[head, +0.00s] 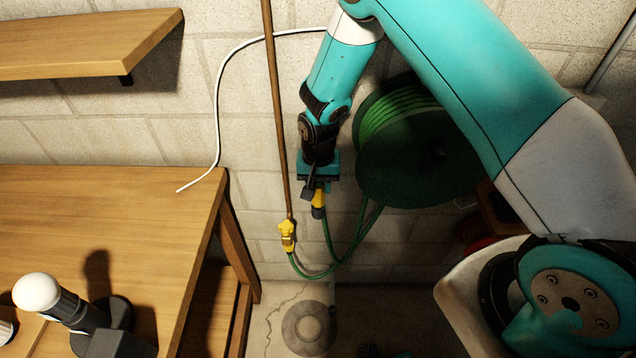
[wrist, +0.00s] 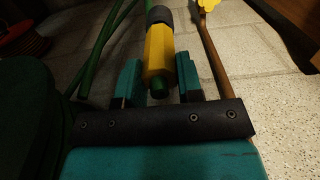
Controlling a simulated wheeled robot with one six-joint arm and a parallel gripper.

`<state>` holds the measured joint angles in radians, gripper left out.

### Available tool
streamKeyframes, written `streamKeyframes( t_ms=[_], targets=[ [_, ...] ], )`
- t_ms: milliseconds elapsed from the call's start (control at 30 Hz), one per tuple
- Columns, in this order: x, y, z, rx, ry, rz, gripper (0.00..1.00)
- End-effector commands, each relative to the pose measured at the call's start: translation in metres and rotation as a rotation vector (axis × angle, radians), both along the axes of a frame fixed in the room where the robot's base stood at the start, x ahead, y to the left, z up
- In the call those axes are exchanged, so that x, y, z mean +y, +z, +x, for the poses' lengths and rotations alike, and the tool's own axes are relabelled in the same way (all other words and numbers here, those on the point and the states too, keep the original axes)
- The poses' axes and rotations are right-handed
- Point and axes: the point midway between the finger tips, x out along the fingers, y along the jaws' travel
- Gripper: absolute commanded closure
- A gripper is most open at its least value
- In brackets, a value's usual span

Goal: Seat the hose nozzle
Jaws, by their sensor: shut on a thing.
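The hose nozzle is a yellow piece with a dark collar (head: 318,199), low in front of the block wall, left of the hose reel. My gripper (head: 314,186) points down and is shut on it. In the wrist view the nozzle's yellow body (wrist: 159,52) lies between my two teal fingers (wrist: 159,84), with a green end toward the palm and the dark collar away from it. A green hose (head: 328,240) hangs below the nozzle. I cannot make out a seat for the nozzle.
A green hose reel (head: 415,160) is close on the right. A brown pipe (head: 275,110) with a yellow tap fitting (head: 287,235) is just left. A wooden table (head: 110,215) and shelf (head: 85,45) are farther left. A round floor drain (head: 308,328) is below.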

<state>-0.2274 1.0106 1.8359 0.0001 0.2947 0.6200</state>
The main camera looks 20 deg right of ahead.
Motion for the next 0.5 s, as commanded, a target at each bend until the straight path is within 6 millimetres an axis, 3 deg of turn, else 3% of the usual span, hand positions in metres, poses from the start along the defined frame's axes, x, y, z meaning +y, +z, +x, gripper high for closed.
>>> streamKeyframes(
  t_ms=[500],
  targets=[
    [0.0,-0.014,0.0,-0.001,0.0,0.0,0.94]
  ],
)
